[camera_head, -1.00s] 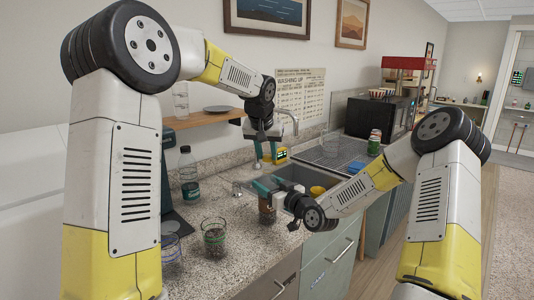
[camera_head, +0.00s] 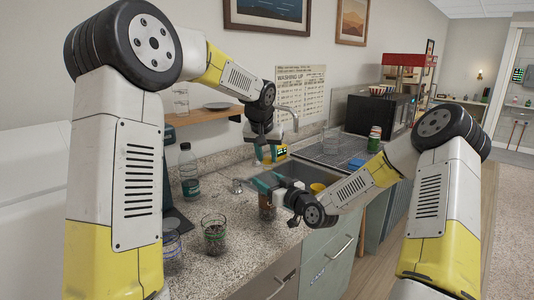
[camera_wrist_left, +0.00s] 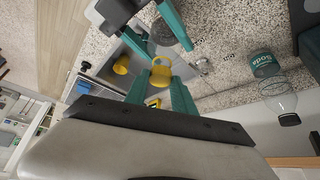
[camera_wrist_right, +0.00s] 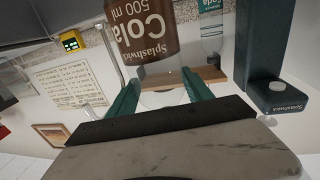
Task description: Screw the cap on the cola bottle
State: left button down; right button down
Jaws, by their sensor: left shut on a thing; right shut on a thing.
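The brown-labelled cola bottle (camera_head: 266,208) stands above the worktop in front of the sink; its "Cola 500 ml" label fills the top of the right wrist view (camera_wrist_right: 143,28). My right gripper (camera_head: 264,184) is shut on the bottle, with its fingers around the clear part beside the label (camera_wrist_right: 160,80). A yellow cap (camera_wrist_left: 161,74) sits between the fingertips of my left gripper (camera_head: 268,158), which is shut on it. The left gripper is higher than and behind the bottle in the head view, apart from it. The bottle's mouth is not clearly visible.
A soda bottle (camera_head: 188,172) stands near the wall at left. Glasses (camera_head: 214,234) stand on the worktop (camera_head: 235,255). The sink (camera_head: 312,174) holds a yellow cup (camera_head: 317,188). A yellow device (camera_wrist_right: 72,41) is behind. A can (camera_head: 374,139) stands by the microwave (camera_head: 383,115).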

pick_arm(q)
jog(key=shift+f, duration=0.55)
dwell(0.4)
jog(key=shift+a+m, duration=0.15)
jog(key=shift+m, duration=0.15)
jog(key=shift+w+a+m+g+h, duration=0.1)
jog(key=shift+a+m+g+h, duration=0.15)
jog(key=shift+m+h, duration=0.65)
jog(key=m+g+h, duration=0.1)
jog(key=m, duration=0.3)
jog(key=shift+d, duration=0.1)
jog(key=c, duration=1.1)
grip_release()
jog(key=shift+o, duration=0.2)
